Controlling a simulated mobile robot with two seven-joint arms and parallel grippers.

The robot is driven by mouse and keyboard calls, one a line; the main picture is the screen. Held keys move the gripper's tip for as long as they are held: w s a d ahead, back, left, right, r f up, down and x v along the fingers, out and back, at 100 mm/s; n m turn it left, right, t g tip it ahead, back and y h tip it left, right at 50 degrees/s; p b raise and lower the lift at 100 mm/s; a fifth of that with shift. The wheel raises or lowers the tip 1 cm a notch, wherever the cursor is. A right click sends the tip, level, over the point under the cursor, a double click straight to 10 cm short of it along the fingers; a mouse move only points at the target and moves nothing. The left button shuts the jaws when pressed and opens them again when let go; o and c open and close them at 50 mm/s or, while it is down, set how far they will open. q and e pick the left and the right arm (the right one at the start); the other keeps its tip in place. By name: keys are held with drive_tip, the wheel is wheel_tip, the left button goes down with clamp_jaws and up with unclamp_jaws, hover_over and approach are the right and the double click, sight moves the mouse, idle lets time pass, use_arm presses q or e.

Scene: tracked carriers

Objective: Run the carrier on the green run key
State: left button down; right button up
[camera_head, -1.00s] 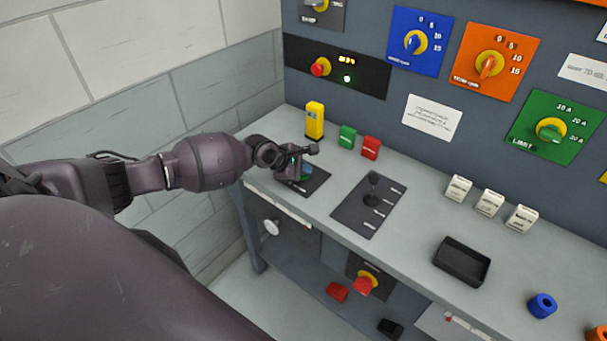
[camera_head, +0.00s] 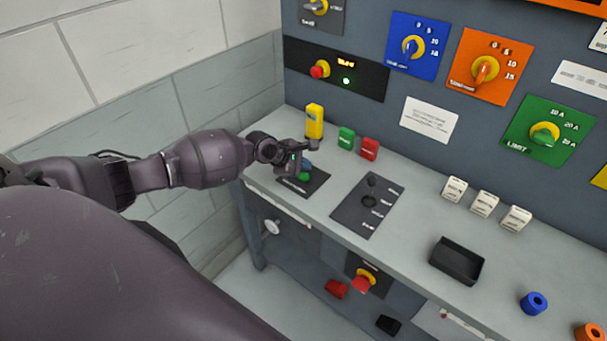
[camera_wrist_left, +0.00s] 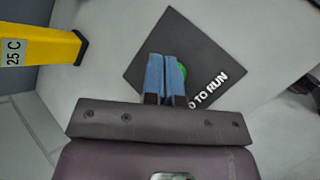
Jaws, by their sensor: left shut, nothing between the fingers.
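The green run key (camera_head: 303,177) sits on a dark square plate (camera_head: 318,184) at the left end of the bench. In the left wrist view the key (camera_wrist_left: 183,71) is partly hidden behind my fingers, and the plate's white lettering ends in "TO RUN". My left gripper (camera_head: 307,167) is shut and empty, its blue fingertips over the key. In the wrist view the fingertips (camera_wrist_left: 165,78) lie side by side; I cannot tell whether they touch the key. My right gripper is not in view. I cannot make out a carrier.
A yellow block (camera_head: 314,121) stands just behind the gripper, with green (camera_head: 346,138) and red (camera_head: 369,148) blocks to its right. A lever plate (camera_head: 367,206) and black tray (camera_head: 457,261) lie further right.

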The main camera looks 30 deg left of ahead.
sight(304, 177)
use_arm(q)
wheel_tip(304, 177, up, 2)
drive_tip(key=shift+r+p, duration=0.1)
drive_tip(key=shift+p, duration=1)
drive_tip(key=shift+r+p, duration=0.6)
drive_tip(key=shift+r, duration=0.5)
